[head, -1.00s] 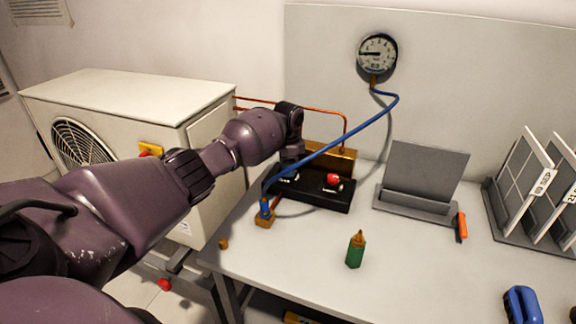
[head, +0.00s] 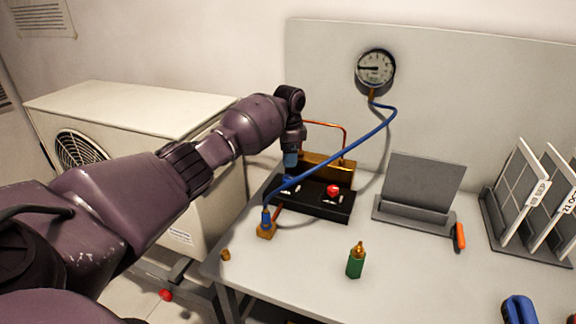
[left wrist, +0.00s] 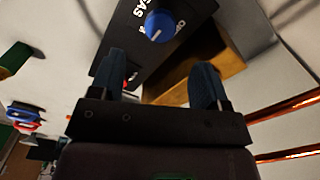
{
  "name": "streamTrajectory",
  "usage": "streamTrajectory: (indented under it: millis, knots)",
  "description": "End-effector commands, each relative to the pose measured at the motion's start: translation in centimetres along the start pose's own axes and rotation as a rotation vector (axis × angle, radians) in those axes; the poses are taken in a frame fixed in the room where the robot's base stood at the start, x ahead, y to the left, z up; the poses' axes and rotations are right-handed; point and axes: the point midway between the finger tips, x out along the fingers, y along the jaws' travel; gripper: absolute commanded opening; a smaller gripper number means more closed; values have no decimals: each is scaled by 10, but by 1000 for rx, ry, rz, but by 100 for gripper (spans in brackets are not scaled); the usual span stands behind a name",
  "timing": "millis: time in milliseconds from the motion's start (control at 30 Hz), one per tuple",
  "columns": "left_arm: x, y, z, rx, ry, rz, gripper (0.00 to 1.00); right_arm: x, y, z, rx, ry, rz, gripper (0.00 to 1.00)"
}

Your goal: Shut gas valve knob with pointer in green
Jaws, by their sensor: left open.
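The gas knob (left wrist: 160,25) is blue with a white pointer mark, on the black valve panel (left wrist: 190,18) lettered "GAS" in the left wrist view. The panel (head: 318,213) sits on the bench in the head view. My left gripper (left wrist: 158,78) is open and empty, its two blue fingers apart, with the knob beyond their tips. In the head view the left gripper (head: 290,160) hangs over the panel's left part. The round gauge (head: 376,69) hangs on the back board, its needle pointing left; any green zone is too small to make out.
A red knob (head: 333,190) sits on the panel's right side, with a brass block (head: 330,168) behind. A blue hose (head: 345,152) runs past the panel to the gauge.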

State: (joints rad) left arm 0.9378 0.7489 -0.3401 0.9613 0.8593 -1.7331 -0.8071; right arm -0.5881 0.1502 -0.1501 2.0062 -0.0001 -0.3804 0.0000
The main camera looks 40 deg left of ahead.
Motion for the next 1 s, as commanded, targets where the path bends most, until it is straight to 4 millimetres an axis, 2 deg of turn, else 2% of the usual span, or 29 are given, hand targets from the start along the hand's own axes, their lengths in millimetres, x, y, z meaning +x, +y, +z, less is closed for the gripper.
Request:
streamTrajectory:
  millis: [100,233,1000]
  knots:
    - [-16,0,0,1,2,-2,70,-2,0,-2,1,3,1,68]
    - [-23,0,0,1,0,-1,70,-2,0,-3,4,6,1,68]
    - [-24,0,0,1,0,0,70,-3,-1,-2,8,3,2,68]
